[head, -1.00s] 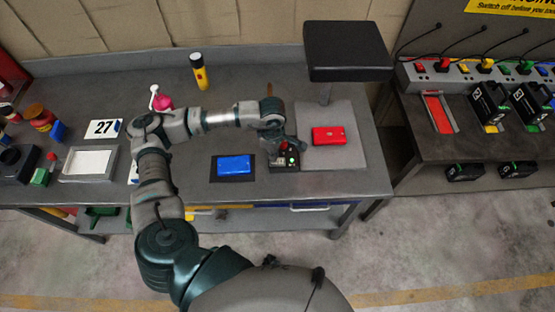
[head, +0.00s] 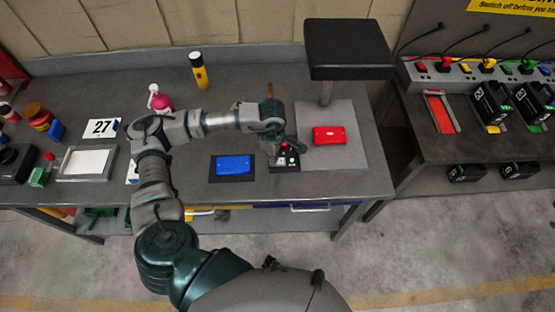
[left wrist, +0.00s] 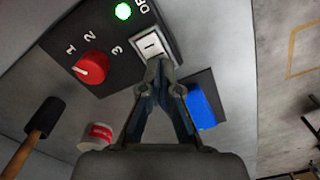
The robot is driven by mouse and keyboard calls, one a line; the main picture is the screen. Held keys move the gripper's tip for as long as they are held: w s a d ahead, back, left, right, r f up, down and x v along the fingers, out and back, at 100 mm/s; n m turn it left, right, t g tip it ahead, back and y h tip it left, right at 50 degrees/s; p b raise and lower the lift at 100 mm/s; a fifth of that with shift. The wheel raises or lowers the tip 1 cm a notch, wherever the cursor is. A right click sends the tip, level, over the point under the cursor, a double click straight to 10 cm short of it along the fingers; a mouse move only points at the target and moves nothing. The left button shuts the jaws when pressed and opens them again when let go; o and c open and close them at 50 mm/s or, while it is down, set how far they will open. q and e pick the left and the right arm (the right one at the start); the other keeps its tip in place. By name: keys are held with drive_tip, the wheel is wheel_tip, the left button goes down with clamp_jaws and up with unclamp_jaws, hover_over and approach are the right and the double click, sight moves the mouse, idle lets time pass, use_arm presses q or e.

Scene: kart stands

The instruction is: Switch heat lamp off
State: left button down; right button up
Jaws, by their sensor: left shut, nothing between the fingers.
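The heat lamp (head: 348,48) is a black rectangular head on a post, over a grey plate with a red case (head: 329,136) on it. Its control box (head: 287,168) stands at the left edge of that plate. In the left wrist view the box (left wrist: 108,62) has a red knob (left wrist: 90,68) among the marks 1, 2 and 3, a lit green light (left wrist: 123,11) and a white rocker switch (left wrist: 148,44) marked I. My left gripper (left wrist: 159,66) is shut and empty, its tips at the switch's lower edge; I cannot tell if they touch. My right gripper is not in view.
A blue case (head: 234,165) lies on a dark mat left of the box. A yellow torch (head: 199,72) and a pink bottle (head: 159,98) stand farther back. In the left wrist view a hammer-like tool (left wrist: 38,132) and a red-and-white roll (left wrist: 96,135) lie nearby.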

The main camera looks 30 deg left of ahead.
use_arm(q)
drive_tip(key=shift+f, duration=0.25)
drive_tip(key=shift+r+p, duration=0.35)
drive_tip(key=shift+r, duration=0.5)
drive_tip(key=shift+r+p, duration=1.35)
drive_tip(key=shift+r, duration=1.35)
drive_tip(key=shift+f, duration=0.1)
